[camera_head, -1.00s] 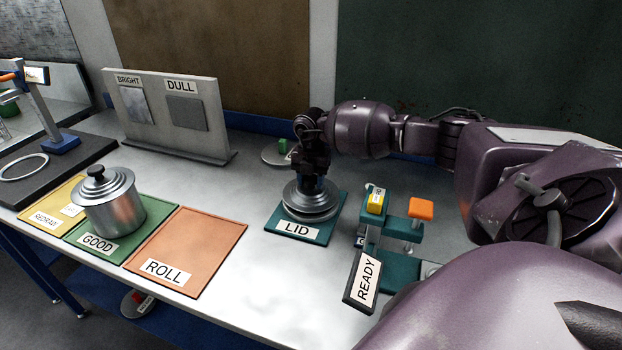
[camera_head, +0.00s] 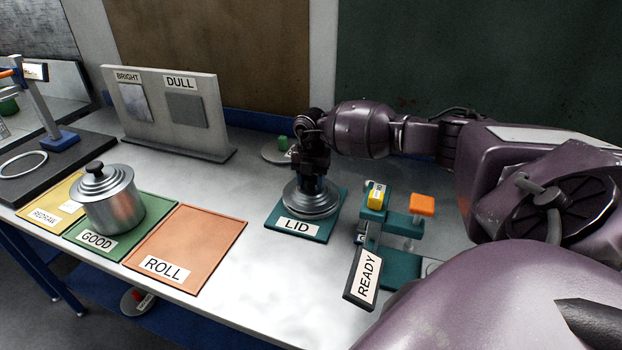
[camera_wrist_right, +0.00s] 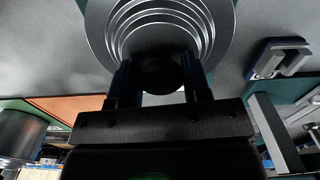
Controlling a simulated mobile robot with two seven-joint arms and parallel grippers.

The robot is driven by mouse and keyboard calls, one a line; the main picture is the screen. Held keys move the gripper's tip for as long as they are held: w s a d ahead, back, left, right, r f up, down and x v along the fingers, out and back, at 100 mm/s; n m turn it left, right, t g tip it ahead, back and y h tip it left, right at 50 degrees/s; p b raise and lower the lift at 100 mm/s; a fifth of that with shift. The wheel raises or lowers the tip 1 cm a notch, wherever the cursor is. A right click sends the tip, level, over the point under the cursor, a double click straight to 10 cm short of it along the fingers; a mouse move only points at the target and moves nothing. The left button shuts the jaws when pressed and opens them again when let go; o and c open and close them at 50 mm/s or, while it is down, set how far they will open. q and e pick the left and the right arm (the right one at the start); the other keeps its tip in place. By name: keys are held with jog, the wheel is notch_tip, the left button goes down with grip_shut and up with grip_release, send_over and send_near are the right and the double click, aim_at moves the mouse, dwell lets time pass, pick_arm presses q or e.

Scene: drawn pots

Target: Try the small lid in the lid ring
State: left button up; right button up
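My right gripper (camera_head: 314,182) points down over the teal LID mat (camera_head: 322,236). Its fingers stand on both sides of a dark knob (camera_wrist_right: 159,76) in the right wrist view and look closed on it. The knob belongs to the small lid (camera_wrist_right: 212,30), a grey disc with stepped rings. In the head view the lid (camera_head: 306,200) is level, low over the mat, its middle hidden by the gripper. I cannot clearly tell a lid ring from the lid's rim here. A pale ring (camera_head: 22,165) lies on a dark base at the left. My left gripper is out of view.
A lidded pot (camera_head: 117,207) stands on the green GOOD mat (camera_head: 80,238). The orange ROLL mat (camera_head: 205,235) is empty. A teal fixture with a READY sign (camera_head: 364,277) stands right of the LID mat. A BRIGHT/DULL panel (camera_head: 150,110) stands behind.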

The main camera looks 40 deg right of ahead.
aim_at(311, 178)
jog(key=o, duration=0.5)
jog(key=shift+r, duration=0.1)
notch_tip(311, 178, up, 11)
jog(key=shift+f+b, duration=0.2)
jog(key=shift+b, duration=0.25)
jog(key=shift+f, duration=0.1)
dwell(0.9)
